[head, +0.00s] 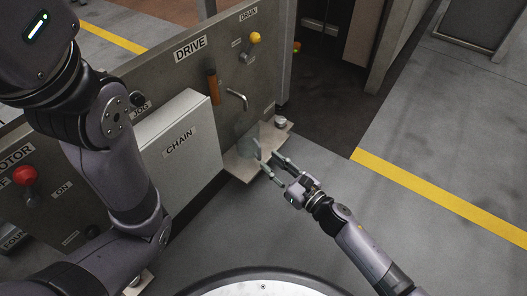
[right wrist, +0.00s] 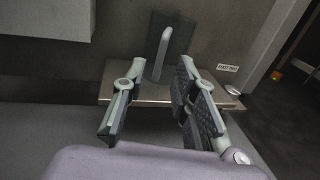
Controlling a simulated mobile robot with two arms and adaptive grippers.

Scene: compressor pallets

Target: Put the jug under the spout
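The jug (head: 248,141) looks grey and see-through in the head view and stands on a small shelf (head: 240,166) at the panel's foot. It is below the bent metal spout (head: 237,97); I cannot tell whether it is exactly in line. In the right wrist view the jug (right wrist: 181,37) is a dark upright shape with a pale handle facing me. My right gripper (head: 268,164) is open, in front of the jug. Its fingers (right wrist: 160,88) are spread to either side of the handle, with nothing visibly held. My left arm crosses the left side; its gripper is out of view.
A white CHAIN box (head: 176,147) juts from the panel left of the shelf. An orange handle (head: 212,86), a yellow knob (head: 255,37) and a red knob (head: 25,175) are on the panel. A small round metal piece (head: 281,121) sits at the shelf's far end. Floor to the right is clear.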

